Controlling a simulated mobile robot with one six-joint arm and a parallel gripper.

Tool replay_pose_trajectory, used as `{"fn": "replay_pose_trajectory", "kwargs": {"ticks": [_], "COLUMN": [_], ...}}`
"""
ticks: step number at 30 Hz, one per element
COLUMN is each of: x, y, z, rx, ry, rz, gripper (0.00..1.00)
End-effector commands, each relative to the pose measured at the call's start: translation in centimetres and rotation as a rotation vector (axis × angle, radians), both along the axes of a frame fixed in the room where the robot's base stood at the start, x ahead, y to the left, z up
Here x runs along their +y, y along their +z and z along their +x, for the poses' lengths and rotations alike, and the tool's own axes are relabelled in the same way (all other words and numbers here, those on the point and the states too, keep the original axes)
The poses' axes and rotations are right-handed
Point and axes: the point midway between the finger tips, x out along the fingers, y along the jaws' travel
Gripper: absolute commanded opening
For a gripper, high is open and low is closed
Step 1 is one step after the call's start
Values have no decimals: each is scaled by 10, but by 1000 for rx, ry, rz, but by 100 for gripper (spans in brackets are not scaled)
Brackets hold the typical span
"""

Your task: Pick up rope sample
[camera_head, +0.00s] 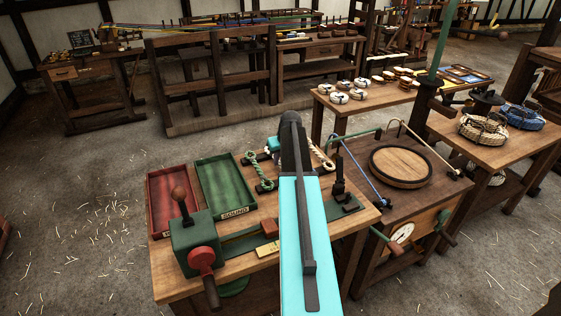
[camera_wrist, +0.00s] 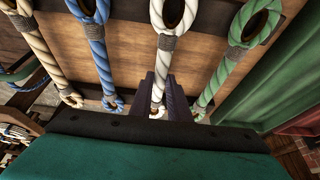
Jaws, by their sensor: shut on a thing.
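In the wrist view, several rope samples with eye loops and grey bindings lie side by side on wood. They are a cream one (camera_wrist: 36,45), a blue one (camera_wrist: 92,40), a white one (camera_wrist: 168,58) and a green one (camera_wrist: 230,60). My gripper (camera_wrist: 162,92) is shut on the white sample, with its dark fingers on both sides of the shaft near the small end loop. In the head view, my teal arm hides the gripper and the white sample. The green sample (camera_head: 258,171) shows left of it and a cream sample (camera_head: 320,155) right of it.
A green tray (camera_head: 231,207) marked SOUND and a red tray (camera_head: 152,190) lie on the bench (camera_head: 163,280). A device with a red crank (camera_head: 201,258) stands at the bench's front. A table with a round wooden disc (camera_head: 400,167) adjoins on the right.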

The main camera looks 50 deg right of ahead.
Motion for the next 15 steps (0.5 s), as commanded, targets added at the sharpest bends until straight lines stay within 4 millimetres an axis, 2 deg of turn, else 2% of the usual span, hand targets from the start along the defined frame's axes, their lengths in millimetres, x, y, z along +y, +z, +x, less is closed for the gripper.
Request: {"fn": "replay_pose_trajectory", "kwargs": {"ticks": [15], "x": [2], "y": [33], "z": [-3], "rx": [-1], "ry": [0], "rz": [-1], "gripper": [0]}}
